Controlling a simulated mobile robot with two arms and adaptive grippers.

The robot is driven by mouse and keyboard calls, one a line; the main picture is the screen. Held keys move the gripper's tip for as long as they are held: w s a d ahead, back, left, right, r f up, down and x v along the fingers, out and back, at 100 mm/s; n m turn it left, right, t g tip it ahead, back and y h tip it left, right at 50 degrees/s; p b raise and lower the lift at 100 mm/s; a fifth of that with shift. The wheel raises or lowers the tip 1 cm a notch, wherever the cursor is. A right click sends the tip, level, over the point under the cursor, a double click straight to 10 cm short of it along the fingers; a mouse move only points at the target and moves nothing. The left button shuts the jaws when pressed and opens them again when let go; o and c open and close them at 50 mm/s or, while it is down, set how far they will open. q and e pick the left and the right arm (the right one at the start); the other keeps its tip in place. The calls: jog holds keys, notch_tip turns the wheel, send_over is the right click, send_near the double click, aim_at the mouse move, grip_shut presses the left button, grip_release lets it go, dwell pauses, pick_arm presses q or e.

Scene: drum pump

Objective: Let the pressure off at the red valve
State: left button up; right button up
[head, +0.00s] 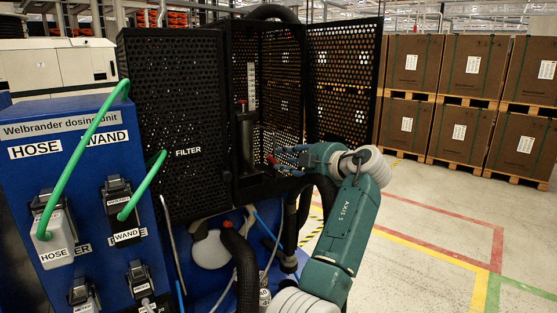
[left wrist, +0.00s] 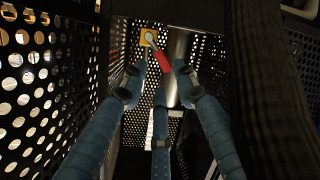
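The red valve (left wrist: 162,60) shows in the left wrist view as a red lever handle on a pivot in front of a small yellow plate (left wrist: 149,35). In the head view a small red part, likely its handle (head: 270,159), shows inside the black perforated cabinet. My left gripper (head: 284,158) reaches into the open cabinet from the right. In the left wrist view its blue fingers (left wrist: 160,80) are spread, with the red handle between and beyond their tips. I see nothing held; whether a finger touches the handle I cannot tell. My right gripper is not in view.
Perforated cabinet walls (left wrist: 30,75) stand close on the left, and a dark ribbed hose (left wrist: 262,90) on the right. The open cabinet door (head: 343,80) stands behind my arm. The blue dosing unit (head: 75,185) with green cables is at left. Floor at right is clear.

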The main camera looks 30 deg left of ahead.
pick_arm(q)
jog(key=v, duration=0.7)
jog(key=shift+a, duration=0.15)
